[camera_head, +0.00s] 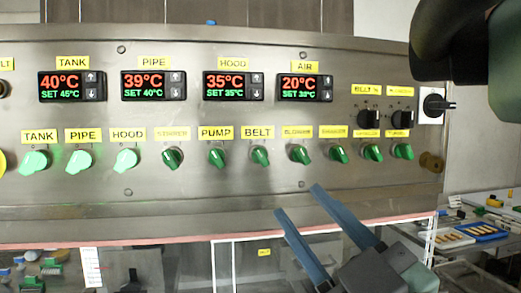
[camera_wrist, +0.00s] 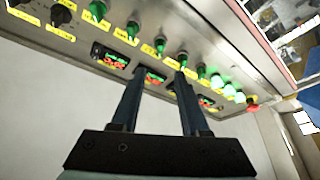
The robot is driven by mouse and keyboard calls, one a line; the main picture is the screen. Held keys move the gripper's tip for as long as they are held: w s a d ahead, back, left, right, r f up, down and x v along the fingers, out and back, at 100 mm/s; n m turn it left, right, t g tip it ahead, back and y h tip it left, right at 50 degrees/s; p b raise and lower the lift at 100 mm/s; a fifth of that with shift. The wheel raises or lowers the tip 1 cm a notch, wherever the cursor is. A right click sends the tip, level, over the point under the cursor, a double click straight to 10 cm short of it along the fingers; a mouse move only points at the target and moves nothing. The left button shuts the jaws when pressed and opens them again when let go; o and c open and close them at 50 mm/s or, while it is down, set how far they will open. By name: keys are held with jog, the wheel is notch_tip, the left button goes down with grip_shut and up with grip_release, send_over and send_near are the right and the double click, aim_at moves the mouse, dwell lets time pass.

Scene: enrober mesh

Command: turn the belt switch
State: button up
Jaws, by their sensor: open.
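The belt switch (camera_head: 260,156) is a dark green, unlit knob under the yellow BELT label (camera_head: 258,132), in the lower row of the steel panel. Its handle looks tilted a little off upright. My gripper (camera_head: 299,200) is open and empty, with two long blue-grey fingers, below and to the right of the belt switch in the head view. It looks apart from the knobs. In the wrist view my gripper (camera_wrist: 159,75) points up at the panel, which shows upside down. A green knob near its right fingertip may be the belt switch, but its label is too small to read.
The pump switch (camera_head: 217,156) and blower switch (camera_head: 301,154) sit close on either side. The tank (camera_head: 35,160), pipe and hood knobs glow brighter green. Temperature displays (camera_head: 146,86) run above. A reddish edge (camera_head: 180,237) lies under the panel.

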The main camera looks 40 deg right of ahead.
aim_at(262, 158)
jog(key=p+x, duration=0.2)
jog(key=x, duration=0.1)
jog(key=p+x, duration=0.2)
jog(key=x, duration=0.2)
jog(key=p+x, duration=0.3)
jog(key=shift+w+r, duration=0.25)
jog(key=shift+r, duration=0.1)
jog(key=shift+w+d, duration=0.3)
jog(key=shift+w, duration=0.35)
jog(key=shift+c, duration=0.3)
grip_shut()
